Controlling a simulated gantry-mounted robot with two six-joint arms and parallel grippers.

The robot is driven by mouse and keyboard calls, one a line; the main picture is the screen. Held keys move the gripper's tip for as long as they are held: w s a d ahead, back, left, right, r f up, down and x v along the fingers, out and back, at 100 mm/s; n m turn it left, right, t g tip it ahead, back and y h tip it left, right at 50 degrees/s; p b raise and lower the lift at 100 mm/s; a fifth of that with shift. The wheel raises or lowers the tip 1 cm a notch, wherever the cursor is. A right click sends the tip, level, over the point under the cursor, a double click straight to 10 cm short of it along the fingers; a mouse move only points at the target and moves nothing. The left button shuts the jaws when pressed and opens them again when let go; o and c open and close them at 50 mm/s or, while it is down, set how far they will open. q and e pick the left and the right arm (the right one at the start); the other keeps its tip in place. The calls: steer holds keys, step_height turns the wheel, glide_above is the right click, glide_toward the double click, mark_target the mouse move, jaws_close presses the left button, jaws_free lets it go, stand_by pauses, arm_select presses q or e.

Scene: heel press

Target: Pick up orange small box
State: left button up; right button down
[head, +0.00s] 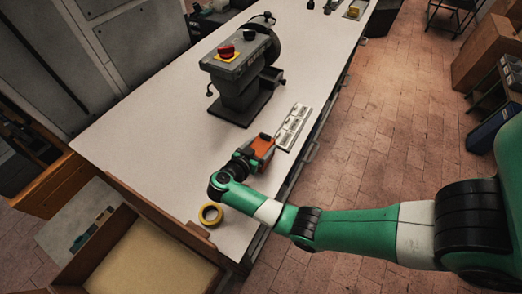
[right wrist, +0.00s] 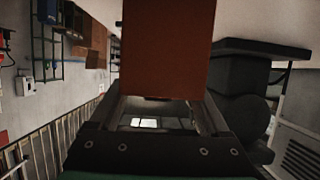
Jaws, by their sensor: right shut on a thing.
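The orange small box (head: 261,145) is at the end of my right arm in the head view, over the white table near its front edge. My right gripper (head: 256,151) is shut on it. In the right wrist view the box (right wrist: 166,45) fills the upper middle, between the fingers of the right gripper (right wrist: 165,100). I cannot tell for sure from the head view whether the box touches the table. My left gripper is not in view.
A grey press (head: 243,75) with a red button stands behind the box. A pale slotted strip (head: 293,127) lies right of the box. A yellow tape roll (head: 211,214) lies near the table's front corner. An open cardboard box (head: 187,232) stands at lower left. The table's left part is clear.

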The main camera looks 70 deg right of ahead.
mark_target(265, 136)
steer(key=shift+r, duration=0.15)
steer(key=shift+r, duration=0.25)
step_height(265, 136, up, 3)
steer(key=shift+f+p, duration=0.15)
steer(key=shift+p, duration=0.75)
steer(key=s+a+r+p, duration=0.6)
steer(key=s+r, duration=0.3)
steer(key=s, duration=0.3)
steer(key=shift+s+r, duration=0.25)
steer(key=shift+s, duration=0.1)
